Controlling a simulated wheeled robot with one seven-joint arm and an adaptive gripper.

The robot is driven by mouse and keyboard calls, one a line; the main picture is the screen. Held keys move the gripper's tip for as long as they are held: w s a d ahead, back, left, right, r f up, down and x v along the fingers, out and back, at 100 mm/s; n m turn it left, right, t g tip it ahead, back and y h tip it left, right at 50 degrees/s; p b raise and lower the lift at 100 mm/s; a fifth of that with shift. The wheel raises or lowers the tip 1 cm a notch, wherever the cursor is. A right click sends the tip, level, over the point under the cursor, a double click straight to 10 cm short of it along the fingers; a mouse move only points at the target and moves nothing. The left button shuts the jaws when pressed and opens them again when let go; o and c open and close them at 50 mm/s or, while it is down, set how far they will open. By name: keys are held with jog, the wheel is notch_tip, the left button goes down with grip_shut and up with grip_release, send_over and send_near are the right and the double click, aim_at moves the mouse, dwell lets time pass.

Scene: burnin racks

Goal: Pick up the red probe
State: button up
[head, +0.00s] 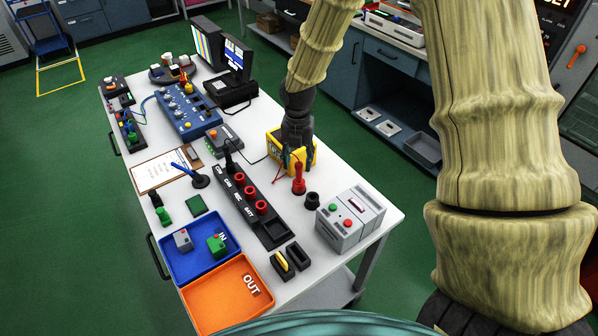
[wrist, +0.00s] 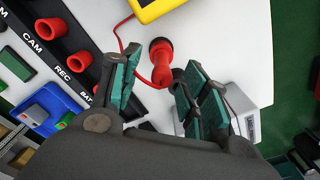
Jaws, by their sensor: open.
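The red probe (head: 299,180) stands upright on the white table (head: 345,180), beside a small black holder (head: 312,201). A thin red lead runs from near it to the yellow meter (head: 274,143), which is partly hidden behind my gripper. My gripper (head: 293,157) points down over the table just behind the probe in the head view. In the wrist view my gripper (wrist: 163,66) is open, with teal finger pads to either side of the red probe (wrist: 161,74). Contact between pads and probe cannot be made out. Nothing is held.
A black rack with red sockets (head: 250,193) lies left of the probe, and a grey box with buttons (head: 350,218) stands to its right. Blue (head: 168,253) and orange (head: 195,304) trays are at the near left. A blue panel (head: 187,112) and monitors sit farther back.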

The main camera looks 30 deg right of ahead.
aim_at(299, 173)
jog(key=shift+s+f+p, duration=0.2)
jog(key=shift+f+p, duration=0.3)
jog(key=shift+f, duration=0.45)
jog(key=shift+s+f+p, duration=0.15)
jog(key=shift+f+p, duration=0.35)
jog(key=shift+f, duration=1.55)
grip_shut()
